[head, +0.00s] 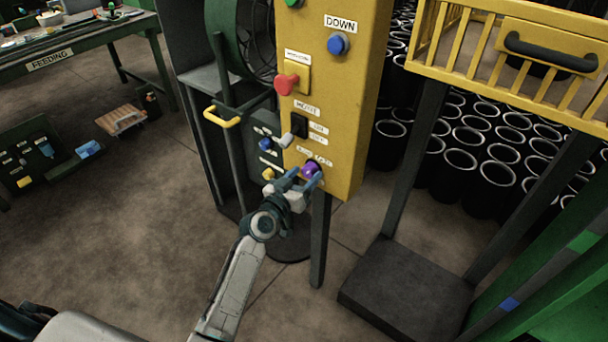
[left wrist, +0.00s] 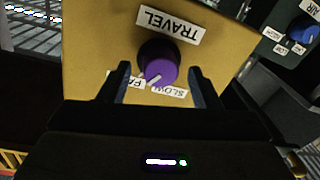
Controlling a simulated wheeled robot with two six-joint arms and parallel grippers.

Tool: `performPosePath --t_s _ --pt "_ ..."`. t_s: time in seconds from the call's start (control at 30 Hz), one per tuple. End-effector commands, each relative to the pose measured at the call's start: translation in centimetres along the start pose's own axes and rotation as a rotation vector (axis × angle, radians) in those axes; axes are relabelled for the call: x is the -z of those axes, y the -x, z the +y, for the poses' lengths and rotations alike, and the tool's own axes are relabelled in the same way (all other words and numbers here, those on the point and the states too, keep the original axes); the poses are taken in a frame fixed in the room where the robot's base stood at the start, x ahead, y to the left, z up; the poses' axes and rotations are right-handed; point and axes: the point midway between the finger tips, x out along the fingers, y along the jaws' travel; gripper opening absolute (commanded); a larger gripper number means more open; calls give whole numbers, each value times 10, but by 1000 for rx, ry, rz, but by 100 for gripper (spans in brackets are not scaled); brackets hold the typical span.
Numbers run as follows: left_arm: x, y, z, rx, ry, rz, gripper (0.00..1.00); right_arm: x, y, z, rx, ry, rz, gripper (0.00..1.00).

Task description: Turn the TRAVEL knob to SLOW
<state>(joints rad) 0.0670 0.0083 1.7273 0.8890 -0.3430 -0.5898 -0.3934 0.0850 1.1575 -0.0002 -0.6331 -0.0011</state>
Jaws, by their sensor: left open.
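The TRAVEL knob (head: 311,169) is purple and sits low on the yellow control panel (head: 335,105). In the left wrist view the knob (left wrist: 158,62) shows close up, with the TRAVEL label (left wrist: 169,24) upside down. Its white pointer mark slants down and left in that picture, towards the partly hidden FAST label (left wrist: 128,84) and away from the SLOW label (left wrist: 170,92). My left gripper (head: 301,177) is open, with one finger on each side of the knob. The left wrist view shows the gripper (left wrist: 160,84) with gaps beside the knob. My right gripper is out of view.
Above the knob are a black switch (head: 298,125), a red knob (head: 286,84) and a blue button (head: 338,43). A dark box with knobs (head: 264,146) stands left of the panel. A yellow rail (head: 480,75) and a dark block (head: 405,290) lie to the right.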

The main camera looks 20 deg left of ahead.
Motion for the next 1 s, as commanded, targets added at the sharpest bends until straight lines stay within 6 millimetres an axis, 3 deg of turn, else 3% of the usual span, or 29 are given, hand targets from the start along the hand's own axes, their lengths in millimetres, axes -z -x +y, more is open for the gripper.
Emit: performPosePath --t_s 0.3,0.53,0.83,1.0 --pt "0 -3 0 0 0 0 56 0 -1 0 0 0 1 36" --pt "0 -2 0 0 0 0 13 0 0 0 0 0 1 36" --pt "0 -2 0 1 31 -3 13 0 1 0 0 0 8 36" --pt "1 -2 0 3 112 -10 13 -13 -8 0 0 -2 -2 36"
